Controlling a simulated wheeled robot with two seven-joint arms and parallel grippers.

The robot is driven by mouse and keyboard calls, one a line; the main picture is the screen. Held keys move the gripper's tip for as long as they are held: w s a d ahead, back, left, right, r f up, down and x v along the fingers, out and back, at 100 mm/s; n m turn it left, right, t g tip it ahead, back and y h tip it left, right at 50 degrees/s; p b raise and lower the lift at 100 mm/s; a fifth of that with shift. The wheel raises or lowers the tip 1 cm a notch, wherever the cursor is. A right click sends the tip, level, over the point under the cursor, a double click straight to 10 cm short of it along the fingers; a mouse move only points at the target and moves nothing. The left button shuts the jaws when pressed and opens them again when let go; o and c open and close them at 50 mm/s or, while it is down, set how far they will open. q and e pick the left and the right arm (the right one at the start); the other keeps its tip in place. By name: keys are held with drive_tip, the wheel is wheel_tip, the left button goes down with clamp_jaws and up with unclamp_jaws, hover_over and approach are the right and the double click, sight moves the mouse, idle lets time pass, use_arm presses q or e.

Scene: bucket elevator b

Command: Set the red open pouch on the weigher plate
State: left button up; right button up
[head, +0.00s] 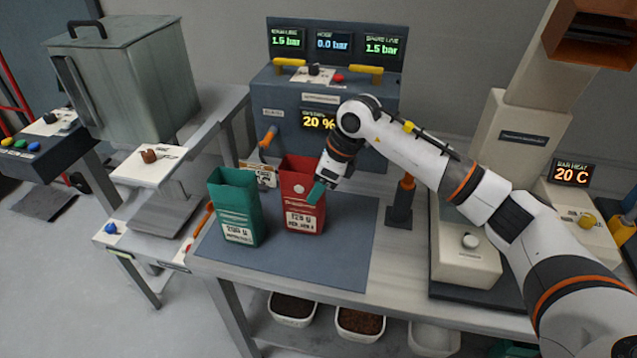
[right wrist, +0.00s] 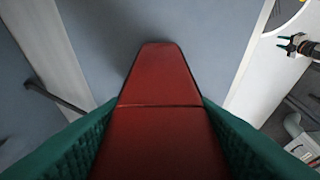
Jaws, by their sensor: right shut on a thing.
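The red open pouch (head: 303,195) stands upright at the blue-grey mat on the bench, its white weight label facing me. My right gripper (head: 318,190) is shut on it at its upper right side. In the right wrist view the red pouch (right wrist: 160,115) lies between my green fingers. I cannot tell whether its bottom touches the mat. A grey plate (head: 165,215) beside the bench, below the metal hopper, may be the weigher plate; I cannot be sure. My left gripper (right wrist: 291,44) shows small in the right wrist view, its green fingertips apart and empty.
A green pouch (head: 235,207) stands close left of the red one. A metal hopper (head: 130,85) and white ledge (head: 150,163) are at the left. An orange-handled post (head: 402,200) stands right of the mat (head: 335,262), whose front is clear.

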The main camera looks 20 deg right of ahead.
drive_tip(key=shift+f, duration=0.35)
drive_tip(key=o, duration=0.8)
drive_tip(key=shift+c, duration=0.2)
